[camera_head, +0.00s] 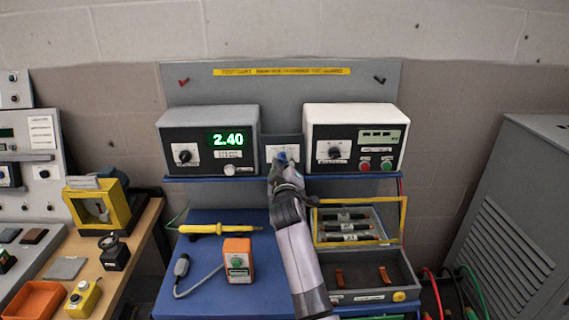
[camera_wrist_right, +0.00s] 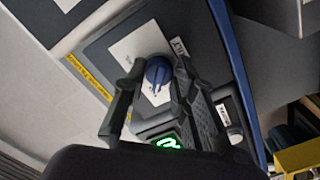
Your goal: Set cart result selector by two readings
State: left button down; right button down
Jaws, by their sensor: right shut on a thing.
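A small dark panel with a white label plate (camera_head: 270,153) sits on the cart shelf between two meters. Its blue selector knob (camera_wrist_right: 158,73) is between the fingers of my right gripper (camera_wrist_right: 157,90), which is shut on it. The same gripper (camera_head: 285,165) hides part of the knob in the head view. The left meter (camera_head: 200,116) shows 2.40 in green digits. The right meter (camera_head: 350,116) has a black dial (camera_head: 335,151), a pale display (camera_head: 380,138) too small to read, and a green and a red button. My left gripper is not in view.
Below the shelf are a yellow probe (camera_head: 220,229), an orange device (camera_head: 238,258) on the blue top and an open yellow-framed case (camera_head: 315,225). A wooden bench (camera_head: 140,235) stands left, a grey louvred cabinet (camera_head: 520,200) right.

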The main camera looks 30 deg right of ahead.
jog(key=shift+a, duration=0.1)
jog(key=c, duration=1.3)
grip_release()
jog(key=shift+a, duration=0.1)
jog(key=shift+c, duration=0.2)
jog(key=v, duration=1.2)
